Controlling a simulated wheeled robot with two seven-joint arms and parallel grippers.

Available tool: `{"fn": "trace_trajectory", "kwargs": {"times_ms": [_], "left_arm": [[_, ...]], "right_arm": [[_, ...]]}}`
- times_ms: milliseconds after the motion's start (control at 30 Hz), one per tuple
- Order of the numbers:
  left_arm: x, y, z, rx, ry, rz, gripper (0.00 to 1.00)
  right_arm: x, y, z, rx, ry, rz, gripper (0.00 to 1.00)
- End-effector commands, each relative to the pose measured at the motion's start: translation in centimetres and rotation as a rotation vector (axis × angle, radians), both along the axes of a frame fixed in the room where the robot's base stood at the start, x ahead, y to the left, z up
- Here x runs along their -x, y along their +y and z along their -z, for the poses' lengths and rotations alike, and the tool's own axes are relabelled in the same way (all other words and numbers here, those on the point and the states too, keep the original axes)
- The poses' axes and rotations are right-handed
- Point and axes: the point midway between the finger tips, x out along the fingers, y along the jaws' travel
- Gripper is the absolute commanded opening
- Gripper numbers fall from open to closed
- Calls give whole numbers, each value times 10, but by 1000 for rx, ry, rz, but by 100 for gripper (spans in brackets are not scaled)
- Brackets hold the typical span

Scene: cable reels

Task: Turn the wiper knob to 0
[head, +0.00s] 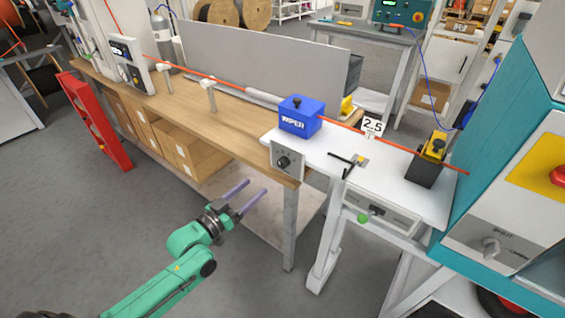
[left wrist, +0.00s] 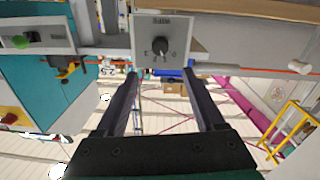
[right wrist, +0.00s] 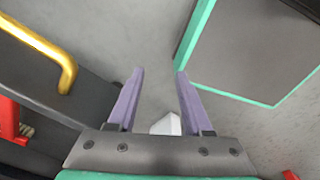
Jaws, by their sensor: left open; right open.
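The black wiper knob (head: 283,161) sits on a small grey panel (head: 294,171) at the front edge of the bench, below the blue WIPER box (head: 299,117). In the left wrist view the knob (left wrist: 160,46) shows face-on, with small marks around it; I cannot tell its setting. My left gripper (head: 256,188) is open and empty, apart from the knob, below and left of it in the head view. In the left wrist view its fingers (left wrist: 160,74) point toward the panel. My right gripper (right wrist: 160,72) is open and empty over the grey floor, away from the panel.
An orange cable (head: 345,128) runs along the bench through the WIPER box. A white worktop (head: 391,181) with a black tool and a green knob (head: 362,218) lies right of the panel. A teal machine (head: 510,150) stands at far right.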

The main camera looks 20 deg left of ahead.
Motion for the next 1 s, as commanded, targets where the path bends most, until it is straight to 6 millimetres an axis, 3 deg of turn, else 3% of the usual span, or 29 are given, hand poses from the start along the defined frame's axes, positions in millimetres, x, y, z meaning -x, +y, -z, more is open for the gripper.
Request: {"fn": "trace_trajectory", "kwargs": {"times_ms": [167, 400, 567, 800, 867, 1000], "left_arm": [[-42, -18, -3, 2, -5, -2, 71], [-94, -40, -1, 0, -2, -1, 71], [-110, -48, -1, -1, 0, 0, 71], [-111, -48, 0, -1, 1, -1, 71], [-111, -48, 0, -1, 1, -1, 52], [-111, -48, 0, -1, 1, -1, 0]], "right_arm": [[8, 10, -1, -13, 13, 4, 50], [-5, 12, -2, -16, -8, 3, 50], [-7, 10, -2, -14, -10, 1, 50], [-6, 6, -2, -9, -9, 0, 50], [-6, 6, -2, -8, -8, -1, 50], [-4, 5, -2, -7, -7, -1, 50]]}}
